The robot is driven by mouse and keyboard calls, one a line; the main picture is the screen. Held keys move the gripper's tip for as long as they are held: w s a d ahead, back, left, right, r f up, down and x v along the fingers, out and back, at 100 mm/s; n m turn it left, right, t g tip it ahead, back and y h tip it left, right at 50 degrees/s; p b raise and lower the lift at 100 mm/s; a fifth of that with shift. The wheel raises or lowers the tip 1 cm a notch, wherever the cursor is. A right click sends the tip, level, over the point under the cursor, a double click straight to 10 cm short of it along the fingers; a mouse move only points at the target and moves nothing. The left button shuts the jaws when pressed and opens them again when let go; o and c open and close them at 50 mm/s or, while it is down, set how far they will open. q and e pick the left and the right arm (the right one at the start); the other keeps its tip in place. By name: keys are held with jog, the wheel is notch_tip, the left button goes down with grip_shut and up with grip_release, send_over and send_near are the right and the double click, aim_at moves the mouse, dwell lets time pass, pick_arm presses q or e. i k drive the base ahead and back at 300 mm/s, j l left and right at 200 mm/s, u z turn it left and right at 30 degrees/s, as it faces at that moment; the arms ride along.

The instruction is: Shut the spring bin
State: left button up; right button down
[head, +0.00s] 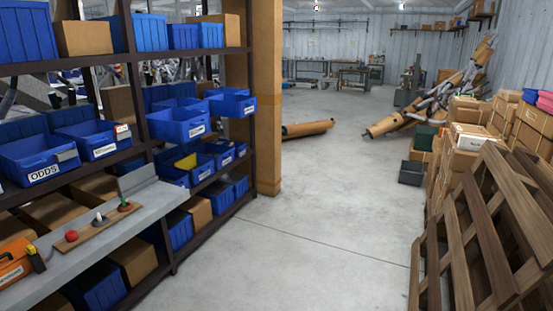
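Blue labelled bins sit on the dark shelf rack at the left of the head view. One blue bin (172,127) on the middle shelf sticks out past the shelf's front edge, and its label is too small to read surely. A second blue bin (229,107) to its right also juts out. A bin labelled ODDS (22,158) stands nearer at the left, with another labelled bin (82,143) beside it. I cannot tell by label which is the spring bin. Neither of my grippers is in view.
A grey ledge (150,205) in front of the rack holds a wooden board (92,228) with small knobs and an orange case (14,262). A wooden pallet (480,235) and boxes (460,150) line the right. The concrete floor (320,200) between is clear.

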aim_at(224, 105)
jog(key=i+z, duration=0.1)
jog(key=i, duration=1.7)
